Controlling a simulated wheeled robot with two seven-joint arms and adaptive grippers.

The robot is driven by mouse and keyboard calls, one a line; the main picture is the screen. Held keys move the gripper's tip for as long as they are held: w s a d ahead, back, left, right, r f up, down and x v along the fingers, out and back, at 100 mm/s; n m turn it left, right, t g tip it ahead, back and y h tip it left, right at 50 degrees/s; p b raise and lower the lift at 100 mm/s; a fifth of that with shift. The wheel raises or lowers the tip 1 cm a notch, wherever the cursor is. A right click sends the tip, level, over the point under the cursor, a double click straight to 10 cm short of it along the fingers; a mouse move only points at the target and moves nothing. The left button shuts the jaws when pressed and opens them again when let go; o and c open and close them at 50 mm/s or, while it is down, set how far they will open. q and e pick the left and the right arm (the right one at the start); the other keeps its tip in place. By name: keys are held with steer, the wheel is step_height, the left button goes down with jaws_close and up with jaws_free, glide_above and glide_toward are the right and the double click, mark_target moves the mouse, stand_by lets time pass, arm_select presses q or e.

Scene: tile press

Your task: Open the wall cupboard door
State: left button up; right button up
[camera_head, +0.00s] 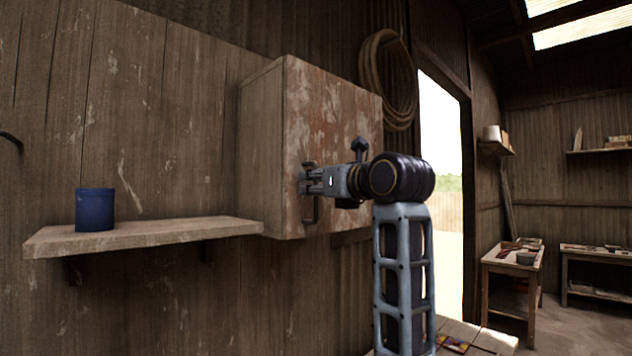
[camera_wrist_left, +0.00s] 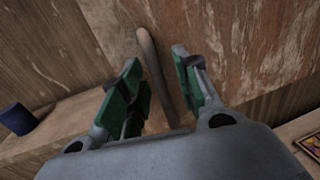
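The wall cupboard (camera_head: 262,140) hangs on the plank wall, and its door (camera_head: 335,115) of worn, reddish-brown wood looks closed. A dark bar handle (camera_head: 316,212) sits low on the door near its left edge. My left gripper (camera_head: 308,181) is at the handle, and its fingers hide the handle's upper part. In the left wrist view the handle (camera_wrist_left: 153,65) runs between the two spread, green-padded fingers of my left gripper (camera_wrist_left: 157,85). Gaps show beside the bar, so the fingers look open around it. My right gripper is in neither view.
A wooden shelf (camera_head: 150,236) with a blue cup (camera_head: 95,209) on it is fixed to the wall left of the cupboard. A coiled hose or rope (camera_head: 388,80) hangs behind it at the right. An open doorway (camera_head: 440,180) and small tables (camera_head: 513,262) are farther right.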

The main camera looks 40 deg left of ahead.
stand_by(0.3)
arm_select(q)
steer(key=shift+a, duration=0.1)
jaws_close()
stand_by(0.4)
